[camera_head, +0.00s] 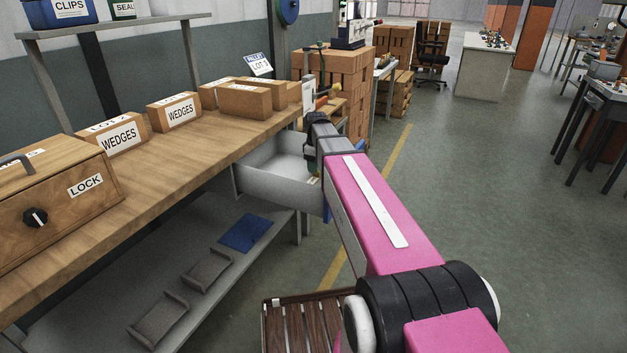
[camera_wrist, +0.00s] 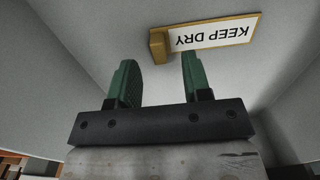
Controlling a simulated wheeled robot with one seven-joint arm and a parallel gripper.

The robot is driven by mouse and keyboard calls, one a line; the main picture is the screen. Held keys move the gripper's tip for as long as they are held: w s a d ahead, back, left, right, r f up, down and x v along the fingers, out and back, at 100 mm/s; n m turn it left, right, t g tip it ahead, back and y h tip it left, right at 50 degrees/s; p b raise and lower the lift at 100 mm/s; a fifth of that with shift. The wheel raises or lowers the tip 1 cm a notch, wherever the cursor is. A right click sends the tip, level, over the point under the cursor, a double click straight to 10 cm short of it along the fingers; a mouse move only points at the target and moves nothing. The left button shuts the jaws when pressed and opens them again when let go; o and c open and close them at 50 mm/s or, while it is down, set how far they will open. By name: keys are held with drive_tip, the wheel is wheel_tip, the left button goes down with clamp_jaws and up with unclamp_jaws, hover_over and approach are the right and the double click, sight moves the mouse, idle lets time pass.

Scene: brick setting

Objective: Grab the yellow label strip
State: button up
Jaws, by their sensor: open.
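The yellow label strip (camera_wrist: 213,35) lies on the grey floor of the open drawer in the wrist view. It has a white face reading "KEEP DRY", upside down here, a yellow border and a yellow block at its left end. My gripper (camera_wrist: 157,62) has two green fingers, spread apart with nothing between them. The block end lies just beyond the gap between the fingertips, and the rest reaches right past the right finger. I cannot tell whether they touch. In the head view my arm hides most of the gripper, and the open drawer (camera_head: 262,186) hangs under the bench.
The drawer walls rise on both sides of my gripper. The wooden bench (camera_head: 190,148) carries cardboard boxes (camera_head: 173,111) and a wooden LOCK box (camera_head: 50,203). A lower shelf holds a blue item (camera_head: 245,233) and grey trays. Open floor lies to the right.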

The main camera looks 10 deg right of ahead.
drive_tip(key=shift+f, duration=1.35)
clamp_jaws()
drive_tip(key=shift+r, duration=0.1)
